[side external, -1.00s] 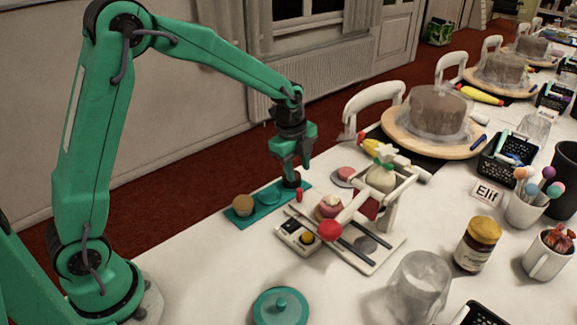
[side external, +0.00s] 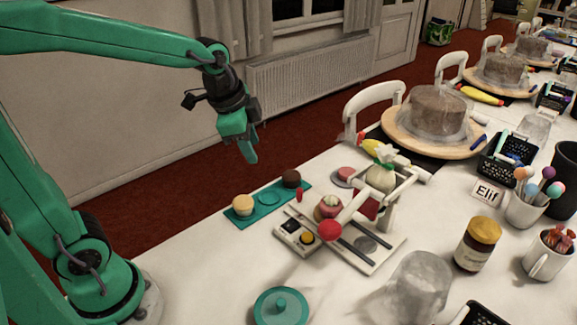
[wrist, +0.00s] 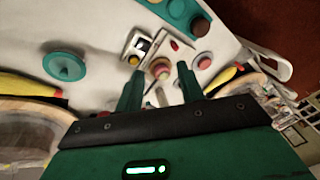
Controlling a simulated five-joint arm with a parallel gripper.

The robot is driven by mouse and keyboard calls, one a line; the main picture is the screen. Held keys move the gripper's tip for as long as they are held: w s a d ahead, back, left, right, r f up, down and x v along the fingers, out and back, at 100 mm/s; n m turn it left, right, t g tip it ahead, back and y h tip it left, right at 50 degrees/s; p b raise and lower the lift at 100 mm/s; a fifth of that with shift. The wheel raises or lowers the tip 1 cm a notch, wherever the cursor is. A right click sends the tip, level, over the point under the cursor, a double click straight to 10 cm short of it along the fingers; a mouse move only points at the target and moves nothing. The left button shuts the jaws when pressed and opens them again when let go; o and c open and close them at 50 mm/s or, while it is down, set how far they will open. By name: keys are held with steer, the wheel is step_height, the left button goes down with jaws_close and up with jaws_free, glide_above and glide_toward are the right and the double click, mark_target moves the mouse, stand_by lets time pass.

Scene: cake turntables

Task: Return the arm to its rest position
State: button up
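My gripper (side external: 250,152) hangs in the air above and behind the far edge of the table, high and clear of everything. In the wrist view its two fingers (wrist: 160,70) stand apart with nothing held between them. A dark brown round piece (side external: 291,179) sits on the right end of a teal tray (side external: 267,200). A cream round piece (side external: 242,205) sits on its left end, and the middle spot is empty. My arm's upper part runs out of the picture at the left.
A white press frame (side external: 378,259) with a red knob (side external: 330,230) stands right of the tray. A teal lidded disc (side external: 281,307) lies in front. A jar (side external: 477,245), a mug (side external: 547,256) and a cake turntable (side external: 402,139) stand further right. The air around my gripper is free.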

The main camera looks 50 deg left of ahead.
steer(key=s+r+n+t, duration=0.1)
steer(key=s+n, duration=0.7)
steer(key=s, duration=0.4)
steer(key=shift+s+a+r+n+t, duration=0.15)
steer(key=shift+s+r+n+t, duration=0.15)
steer(key=shift+s+t, duration=0.1)
